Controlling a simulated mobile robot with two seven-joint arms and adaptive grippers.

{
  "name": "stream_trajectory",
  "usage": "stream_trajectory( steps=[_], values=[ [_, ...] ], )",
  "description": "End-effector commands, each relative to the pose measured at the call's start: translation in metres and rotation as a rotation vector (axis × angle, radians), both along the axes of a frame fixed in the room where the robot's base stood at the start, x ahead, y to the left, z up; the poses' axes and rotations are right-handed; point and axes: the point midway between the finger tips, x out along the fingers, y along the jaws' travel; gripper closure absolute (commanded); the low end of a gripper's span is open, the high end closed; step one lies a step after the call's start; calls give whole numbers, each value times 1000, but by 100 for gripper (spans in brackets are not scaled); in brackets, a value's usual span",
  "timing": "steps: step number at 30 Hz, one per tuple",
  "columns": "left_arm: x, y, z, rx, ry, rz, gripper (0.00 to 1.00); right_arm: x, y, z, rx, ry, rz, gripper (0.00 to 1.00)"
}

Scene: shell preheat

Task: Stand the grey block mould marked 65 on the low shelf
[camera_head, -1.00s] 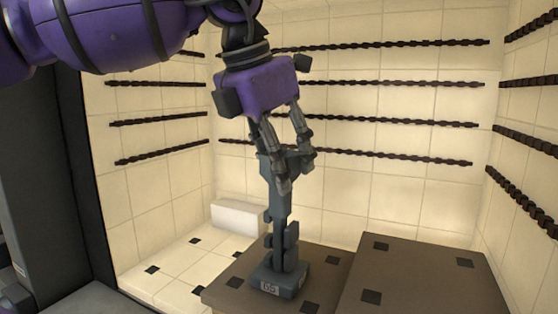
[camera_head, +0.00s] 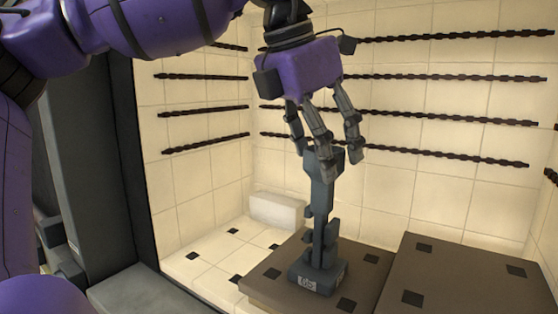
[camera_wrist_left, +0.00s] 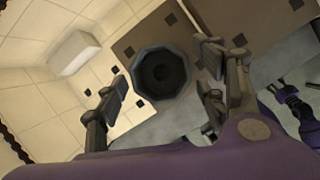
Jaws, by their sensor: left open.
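The grey block mould marked 65 (camera_head: 319,250) stands upright on the low brown shelf (camera_head: 262,280), its label plate facing me at the base. In the left wrist view I look down on the mould's dark round top (camera_wrist_left: 161,73). In the left wrist view the left gripper's fingers (camera_wrist_left: 160,95) lie apart on either side of the mould.
A higher brown shelf block (camera_head: 455,275) stands right of the low shelf. A white block (camera_head: 277,211) lies on the tiled floor behind. Dark twisted heating rods (camera_head: 450,115) line the tiled walls. A dark door frame edge (camera_head: 135,180) bounds the left side.

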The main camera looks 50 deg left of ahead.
Motion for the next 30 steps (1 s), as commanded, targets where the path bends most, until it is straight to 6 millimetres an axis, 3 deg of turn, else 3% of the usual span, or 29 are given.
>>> stream_trajectory(
  steps=[16, 30],
  values=[
    [-55, 2, -2, -2, -1, -6, 35, -3, 0, -9, -1, 8, 3, 60],
    [-98, 5, -5, 1, 2, -1, 35, -7, 3, -39, 1, 26, 10, 60]
  ],
)
